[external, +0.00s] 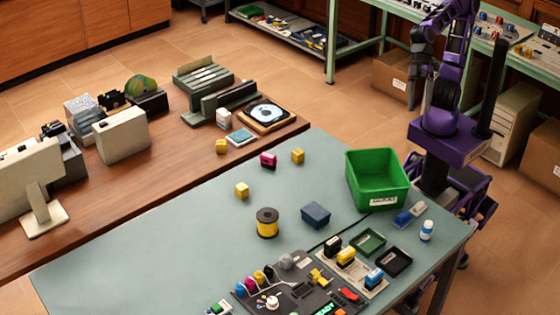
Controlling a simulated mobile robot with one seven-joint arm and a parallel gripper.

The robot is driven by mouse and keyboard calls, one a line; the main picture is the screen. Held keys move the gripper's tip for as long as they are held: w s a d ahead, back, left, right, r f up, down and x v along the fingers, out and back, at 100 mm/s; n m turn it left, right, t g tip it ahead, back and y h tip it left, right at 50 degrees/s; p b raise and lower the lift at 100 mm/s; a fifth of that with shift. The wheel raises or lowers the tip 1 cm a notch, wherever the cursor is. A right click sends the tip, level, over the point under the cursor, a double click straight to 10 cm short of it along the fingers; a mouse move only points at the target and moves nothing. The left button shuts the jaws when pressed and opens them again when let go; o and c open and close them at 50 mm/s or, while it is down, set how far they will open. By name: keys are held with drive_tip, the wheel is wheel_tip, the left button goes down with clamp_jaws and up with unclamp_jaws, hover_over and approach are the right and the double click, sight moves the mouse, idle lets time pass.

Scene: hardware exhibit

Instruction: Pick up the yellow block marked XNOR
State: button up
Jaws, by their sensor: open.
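Several small yellow blocks are in the external view. One yellow block (242,190) sits left of the middle of the grey-green table, and another yellow block (298,156) sits farther back. A third yellow block (221,146) sits near the edge of the wooden counter. Their markings are too small to read, so I cannot tell which one says XNOR. My gripper (412,98) hangs from my folded purple arm at the upper right, behind the green bin. It is open, empty and well away from the blocks.
A magenta block (268,160) sits between two yellow ones. A yellow-banded spool (267,223), a dark blue box (316,215) and a tall green bin (360,190) stand on the table. A control panel (290,295) fills the front. The table's left part is clear.

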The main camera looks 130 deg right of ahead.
drive_tip(key=w+a+r+m+t+y+p, duration=0.2)
drive_tip(key=w+a+r+m+y, duration=0.2)
drive_tip(key=w+a+r+m, duration=0.45)
drive_tip(key=w+a+r+m+t+y+p, duration=0.2)
drive_tip(key=w+a+r+m+y, duration=0.25)
drive_tip(key=w+a+r, duration=0.8)
drive_tip(key=m+t+h+p, duration=0.35)
drive_tip(key=m+h, duration=1.05)
drive_tip(key=m, duration=0.7)
approach(248, 187)
drive_tip(key=shift+y, duration=0.25)
drive_tip(key=w+f, duration=0.2)
drive_tip(key=w+d+f, duration=0.1)
drive_tip(key=w+f, duration=0.1)
drive_tip(key=w, duration=0.1)
drive_tip(key=w+f+b, duration=0.1)
drive_tip(key=w, duration=0.2)
drive_tip(key=shift+d+f, duration=0.4)
